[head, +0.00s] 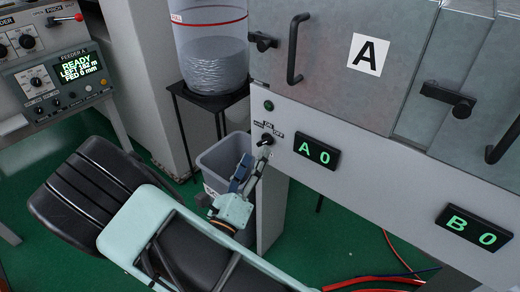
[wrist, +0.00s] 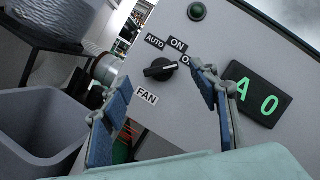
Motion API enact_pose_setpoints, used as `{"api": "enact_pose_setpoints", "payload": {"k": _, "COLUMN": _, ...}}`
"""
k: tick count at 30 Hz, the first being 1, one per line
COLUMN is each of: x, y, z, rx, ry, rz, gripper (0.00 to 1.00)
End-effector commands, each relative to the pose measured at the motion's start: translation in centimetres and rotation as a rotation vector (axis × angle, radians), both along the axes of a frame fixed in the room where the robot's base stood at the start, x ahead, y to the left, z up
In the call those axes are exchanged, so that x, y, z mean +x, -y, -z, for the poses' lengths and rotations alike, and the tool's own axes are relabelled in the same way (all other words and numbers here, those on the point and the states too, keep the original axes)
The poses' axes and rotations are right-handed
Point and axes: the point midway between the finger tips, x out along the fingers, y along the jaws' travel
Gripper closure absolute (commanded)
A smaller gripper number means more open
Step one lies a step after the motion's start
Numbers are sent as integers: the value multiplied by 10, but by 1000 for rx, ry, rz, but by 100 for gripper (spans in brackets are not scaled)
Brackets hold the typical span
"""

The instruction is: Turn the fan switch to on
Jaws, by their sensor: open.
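The fan switch (head: 265,141) is a black rotary knob on the pale panel under door A. The wrist view shows the knob (wrist: 159,70) close up, with AUTO, ON and partly hidden OFF labels around it and a FAN label (wrist: 147,98) below. Its handle lies roughly level in that view, with its right end toward the OFF label, which seems to be its setting. My gripper (wrist: 164,92) is open and empty, with its blue-padded fingers either side of the knob in the picture. In the head view my gripper (head: 257,162) is just below the knob; contact is not clear.
A dark green lamp (wrist: 197,12) sits above the switch. The A 0 display (wrist: 258,94) is close to the right finger. A grey bin (wrist: 38,125) stands at lower left. Door A has a black handle (head: 294,50) above the panel.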

Motion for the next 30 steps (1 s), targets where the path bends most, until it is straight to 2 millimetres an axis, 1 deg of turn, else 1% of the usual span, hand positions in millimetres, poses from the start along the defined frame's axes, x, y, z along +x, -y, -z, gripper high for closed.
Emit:
{"api": "enact_pose_setpoints", "payload": {"k": 1, "x": 8, "y": 5, "z": -1, "rx": 3, "ry": 1, "rz": 4, "gripper": 45}}
{"api": "enact_pose_setpoints", "payload": {"k": 3, "x": 18, "y": 8, "z": -5, "rx": 2, "ry": 2, "rz": 3, "gripper": 45}}
{"api": "enact_pose_setpoints", "payload": {"k": 7, "x": 30, "y": 13, "z": -8, "rx": 1, "ry": 0, "rz": 2, "gripper": 45}}
{"api": "enact_pose_setpoints", "payload": {"k": 12, "x": 36, "y": 15, "z": -11, "rx": 0, "ry": 0, "rz": 1, "gripper": 45}}
{"api": "enact_pose_setpoints", "payload": {"k": 19, "x": 37, "y": 15, "z": -11, "rx": 0, "ry": 0, "rz": 1, "gripper": 46}}
{"api": "enact_pose_setpoints", "payload": {"k": 30, "x": 36, "y": 15, "z": -11, "rx": 0, "ry": 0, "rz": 1, "gripper": 87}}
